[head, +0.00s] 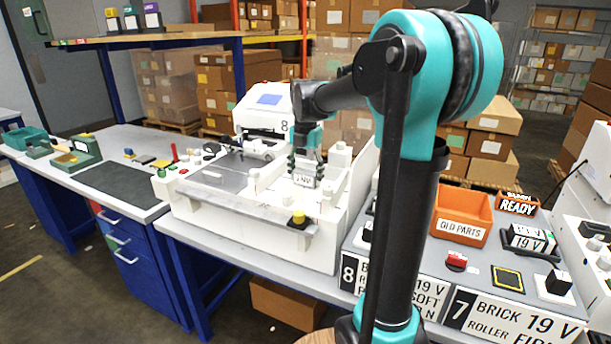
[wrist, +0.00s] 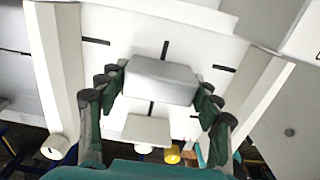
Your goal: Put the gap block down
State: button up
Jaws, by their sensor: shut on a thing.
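The gap block is a pale grey-white block (wrist: 162,82) between my gripper's fingers in the wrist view. In the head view a white block with dark marking (head: 304,180) shows just under my gripper (head: 306,163). My gripper (wrist: 160,98) is shut on the block, with a dark green finger on each side. It is over the bed of the white plotter (head: 250,235), close to its right-hand side. Whether the block touches the bed cannot be told.
A yellow knob (head: 299,217) sits on the plotter's front rail, and it also shows in the wrist view (wrist: 172,155). White posts stand around the bed. An orange bin marked old parts (head: 462,216) and a red button (head: 456,260) are to the right. A dark mat (head: 125,189) lies left.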

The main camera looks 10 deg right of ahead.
aim_at(306, 171)
jog(key=shift+f, duration=0.15)
jog(key=o, duration=1.3)
notch_tip(306, 171, up, 12)
